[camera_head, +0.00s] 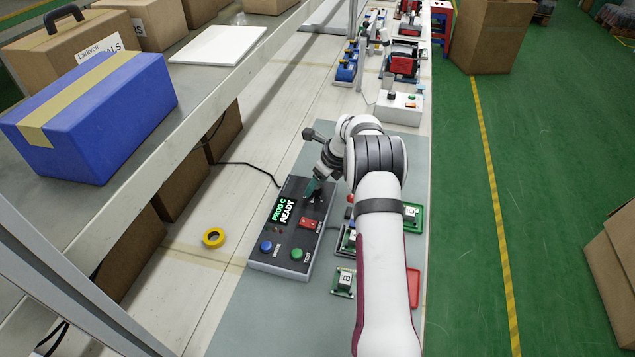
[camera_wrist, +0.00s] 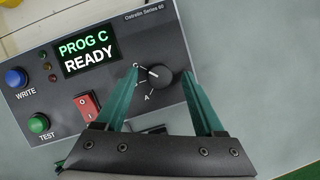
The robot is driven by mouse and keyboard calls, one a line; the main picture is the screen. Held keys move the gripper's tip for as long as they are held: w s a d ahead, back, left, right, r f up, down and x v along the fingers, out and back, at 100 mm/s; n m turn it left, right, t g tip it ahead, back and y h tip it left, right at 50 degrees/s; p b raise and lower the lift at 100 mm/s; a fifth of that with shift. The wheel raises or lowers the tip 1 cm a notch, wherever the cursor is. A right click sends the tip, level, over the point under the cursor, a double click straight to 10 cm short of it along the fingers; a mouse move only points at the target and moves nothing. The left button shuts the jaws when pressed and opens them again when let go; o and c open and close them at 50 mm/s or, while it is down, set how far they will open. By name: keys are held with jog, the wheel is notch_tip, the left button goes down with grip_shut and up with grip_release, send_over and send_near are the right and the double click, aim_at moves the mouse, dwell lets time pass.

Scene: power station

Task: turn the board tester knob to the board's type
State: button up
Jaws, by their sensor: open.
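The board tester (camera_head: 262,255) is a dark box on the bench, its display reading "PROG C READY". In the wrist view its black round knob (camera_wrist: 156,76) has a white pointer line towards the C end of the C-to-A lettering. My gripper (camera_wrist: 161,74) is open, its green fingers on either side of the knob; I cannot tell if they touch it. It also shows above the tester in the head view (camera_head: 317,191). A green board labelled B (camera_head: 343,283) and one labelled C (camera_head: 411,213) lie on the bench. Another board (camera_head: 348,240) is beside the tester, its label unclear behind my arm.
The tester carries a red rocker switch (camera_wrist: 87,106), a blue WRITE button (camera_wrist: 16,77) and a green TEST button (camera_wrist: 39,124). A red tray (camera_head: 415,287) is partly behind my arm. A yellow tape roll (camera_head: 213,238) lies left of the tester. A shelf with boxes (camera_head: 95,110) rises at left.

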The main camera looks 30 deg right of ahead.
jog(key=shift+f, duration=0.1)
grip_shut()
dwell(0.3)
jog(key=n+y, duration=0.1)
jog(key=n, duration=0.2)
jog(key=shift+w+d+n+g, duration=0.1)
jog(key=shift+n+g, duration=0.2)
jog(key=shift+w+n+g+y, duration=0.1)
jog(key=shift+n+g+y, duration=0.5)
jog(key=shift+n, duration=1.3)
